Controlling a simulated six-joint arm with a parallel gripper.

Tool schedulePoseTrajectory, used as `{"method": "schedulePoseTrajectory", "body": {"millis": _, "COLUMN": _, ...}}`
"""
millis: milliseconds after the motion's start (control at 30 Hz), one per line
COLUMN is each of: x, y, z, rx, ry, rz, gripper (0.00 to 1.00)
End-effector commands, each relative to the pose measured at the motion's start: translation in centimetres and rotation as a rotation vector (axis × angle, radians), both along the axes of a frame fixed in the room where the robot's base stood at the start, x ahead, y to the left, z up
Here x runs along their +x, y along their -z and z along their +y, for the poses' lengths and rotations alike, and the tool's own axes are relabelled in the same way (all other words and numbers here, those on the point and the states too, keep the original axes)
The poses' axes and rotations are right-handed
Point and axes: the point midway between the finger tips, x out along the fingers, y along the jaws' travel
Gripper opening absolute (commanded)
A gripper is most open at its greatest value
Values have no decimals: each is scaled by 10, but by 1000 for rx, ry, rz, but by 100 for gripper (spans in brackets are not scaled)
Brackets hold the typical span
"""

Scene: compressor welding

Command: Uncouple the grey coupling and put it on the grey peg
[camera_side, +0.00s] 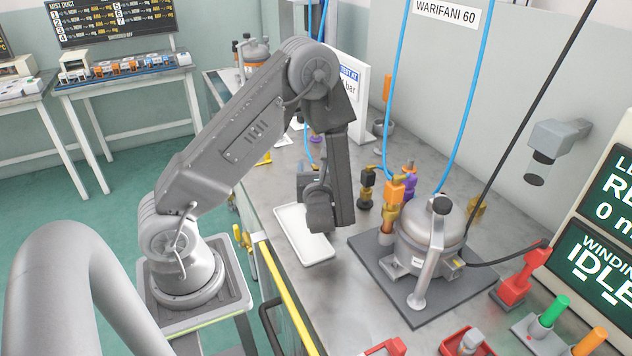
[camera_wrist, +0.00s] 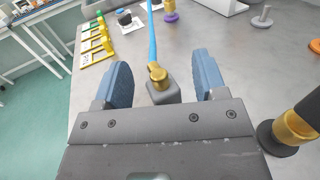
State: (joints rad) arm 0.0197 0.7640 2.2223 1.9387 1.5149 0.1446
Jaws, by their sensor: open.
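My gripper (camera_wrist: 161,70) is open, with its two blue fingers spread apart in the wrist view. A small grey block (camera_wrist: 164,94) with a brass elbow (camera_wrist: 157,75) and a blue hose shows between the fingers; it looks like the grey coupling. I cannot tell whether it lies within the fingers' reach or beyond them, and the gripper body hides what is under it. A grey peg (camera_wrist: 262,19) on a round base stands at the upper right of the wrist view. In the side view my arm hides the fingers and the grey coupling.
A compressor (camera_side: 432,240) stands on a dark plate, with black (camera_side: 367,190) and orange (camera_side: 395,190) couplings beside it. A white tray (camera_side: 303,235) lies on the bench. The wrist view shows a purple-based fitting (camera_wrist: 170,13), an orange part (camera_wrist: 315,46) and yellow-green holders (camera_wrist: 95,45).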

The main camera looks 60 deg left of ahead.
Motion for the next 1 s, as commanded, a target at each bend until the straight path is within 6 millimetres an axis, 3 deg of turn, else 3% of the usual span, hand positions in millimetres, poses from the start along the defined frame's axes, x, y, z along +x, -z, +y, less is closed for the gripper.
{"method": "schedulePoseTrajectory", "body": {"millis": 133, "x": 0, "y": 0, "z": 0, "rx": 0, "ry": 0, "rz": 0, "gripper": 65}}
{"method": "schedulePoseTrajectory", "body": {"millis": 700, "x": 0, "y": 0, "z": -1, "rx": 0, "ry": 0, "rz": 0, "gripper": 11}}
{"method": "schedulePoseTrajectory", "body": {"millis": 1000, "x": 0, "y": -3, "z": -1, "rx": 0, "ry": 0, "rz": -1, "gripper": 9}}
